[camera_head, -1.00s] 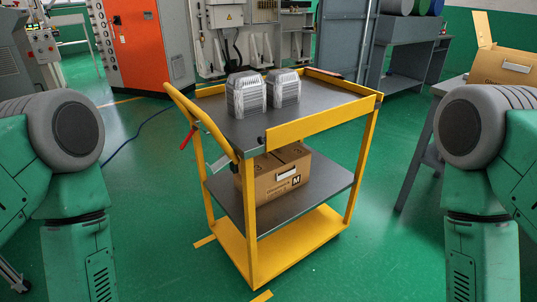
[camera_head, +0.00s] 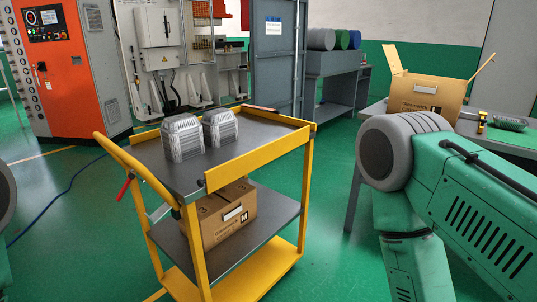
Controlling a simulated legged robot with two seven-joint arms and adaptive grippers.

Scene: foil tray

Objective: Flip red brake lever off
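The red brake lever (camera_head: 125,187) hangs on the left side of the yellow cart (camera_head: 258,154), just below its slanted handle. It sticks out down and to the left. It is small, so its exact setting cannot be told. My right arm shows large at the right, apart from the cart, but its gripper is out of the picture. Only a sliver of my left arm shows at the left edge, and its gripper is not in view.
Two grey metal parts (camera_head: 183,139) stand on the cart's top. A cardboard box (camera_head: 228,214) sits on its middle shelf. A table with an open box (camera_head: 428,95) is at the right. A blue cable (camera_head: 62,194) lies on the green floor at left, which is otherwise largely clear.

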